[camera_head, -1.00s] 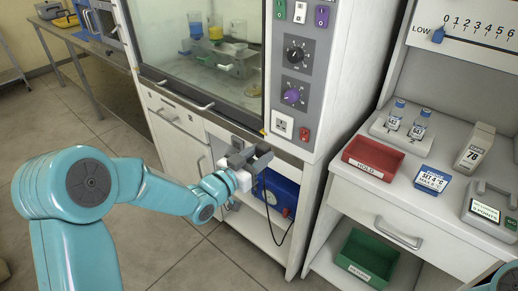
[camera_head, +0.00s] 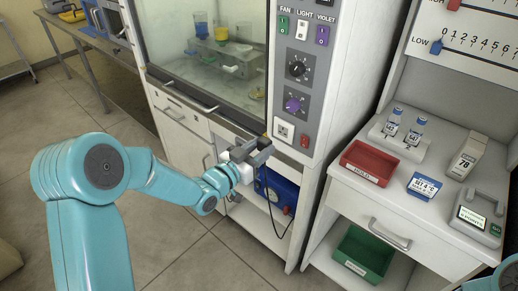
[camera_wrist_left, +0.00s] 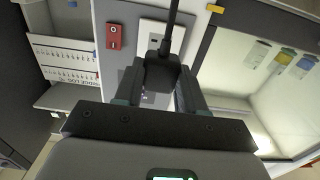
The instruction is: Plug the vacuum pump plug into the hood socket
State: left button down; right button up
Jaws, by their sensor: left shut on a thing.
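My left gripper (camera_head: 262,151) is shut on the dark vacuum pump plug, which shows between its fingers in the left wrist view (camera_wrist_left: 160,72). The plug's black cable (camera_wrist_left: 172,30) runs from it toward the top of that view. The hood socket (camera_head: 284,131) is a pale square plate low on the hood's control panel. My gripper is just below and left of it in the head view. In the left wrist view the socket plate (camera_wrist_left: 152,32) lies behind the plug, which partly hides it. I cannot tell whether they touch. My right gripper is out of view.
A red switch (camera_head: 304,141) sits right of the socket. The blue pump (camera_head: 284,190) stands in the open cabinet below, with a black cable hanging. The hood's glass sash (camera_head: 190,45) is left of the panel. A bench with a red tray (camera_head: 369,164) stands right.

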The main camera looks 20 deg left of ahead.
aim_at(283, 131)
pick_arm(q)
jog(key=shift+p+x, duration=0.85)
jog(key=shift+x, duration=1.85)
jog(key=shift+b, duration=0.55)
jog(key=shift+b, duration=0.5)
jog(key=shift+b, duration=0.55)
jog(key=shift+w+d, duration=0.2)
jog(key=shift+w, duration=0.25)
